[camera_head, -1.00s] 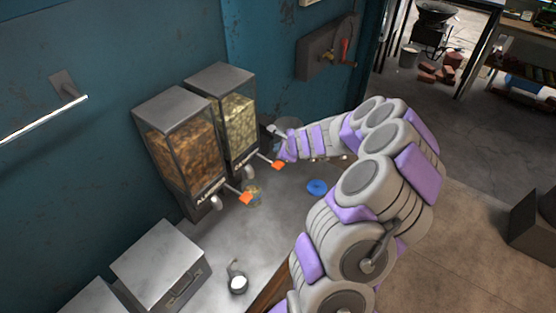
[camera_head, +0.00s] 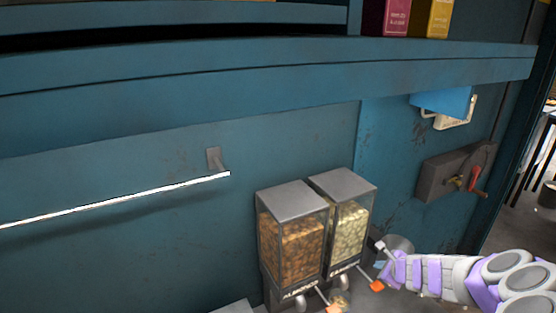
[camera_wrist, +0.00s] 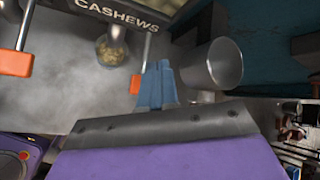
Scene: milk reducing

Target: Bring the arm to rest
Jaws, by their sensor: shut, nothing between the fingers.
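My arm reaches in from the lower right in the head view. My gripper (camera_head: 380,257) is at the right side of the two nut dispensers, close to the orange-tipped lever of the right one. In the wrist view my gripper (camera_wrist: 158,68) shows its blue fingers together, with nothing between them. A metal cup (camera_wrist: 215,66) stands just to the right of the fingers, apart from them as far as I can tell. The cup also shows behind my gripper in the head view (camera_head: 401,244), partly hidden.
The almond dispenser (camera_head: 291,238) and cashew dispenser (camera_head: 348,218) stand against the blue wall. A small glass of nuts (camera_wrist: 112,50) is below the cashew label. A rail (camera_head: 120,200) and a shelf (camera_head: 250,80) are on the wall. A grey wall box (camera_head: 445,172) is at right.

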